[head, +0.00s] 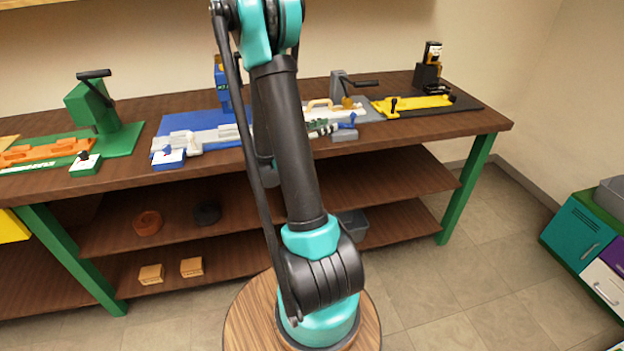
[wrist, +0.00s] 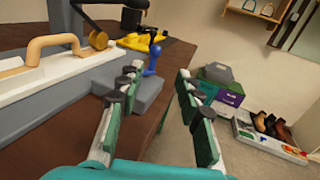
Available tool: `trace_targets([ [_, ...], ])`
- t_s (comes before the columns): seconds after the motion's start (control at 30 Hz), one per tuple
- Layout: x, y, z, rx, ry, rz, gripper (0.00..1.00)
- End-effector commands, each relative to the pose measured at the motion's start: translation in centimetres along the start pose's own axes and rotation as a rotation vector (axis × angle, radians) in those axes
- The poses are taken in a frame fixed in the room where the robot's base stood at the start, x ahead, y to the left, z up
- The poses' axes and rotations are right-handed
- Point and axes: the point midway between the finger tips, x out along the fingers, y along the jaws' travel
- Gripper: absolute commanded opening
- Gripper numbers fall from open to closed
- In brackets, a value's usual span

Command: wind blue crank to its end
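In the wrist view the blue crank (wrist: 153,58) has a round knob on top and rises from the grey block (wrist: 136,94). My gripper (wrist: 162,82) is open and empty, its two fingers spread wide. The crank shows beyond the fingertips, close to the left finger and apart from it. In the head view my arm hides part of the fixture, and the gripper (head: 321,127) shows just left of the crank.
A tan handle (wrist: 45,50) and a grey clamp with a dark lever (head: 360,83) stand close to the crank. A yellow fixture (head: 415,106) is to the right, a green one (head: 100,115) to the left. The bench's front edge is near; open floor lies beyond it.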

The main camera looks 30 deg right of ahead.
Motion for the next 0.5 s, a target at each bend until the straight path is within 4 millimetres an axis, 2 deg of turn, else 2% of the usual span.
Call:
trace_targets([
  [0.2,-4.1,0.1,0.0,0.0,0.0,0.005,0.36],
  [0.5,-4.5,-1.8,-2.0,0.236,0.217,0.015,0.36],
])
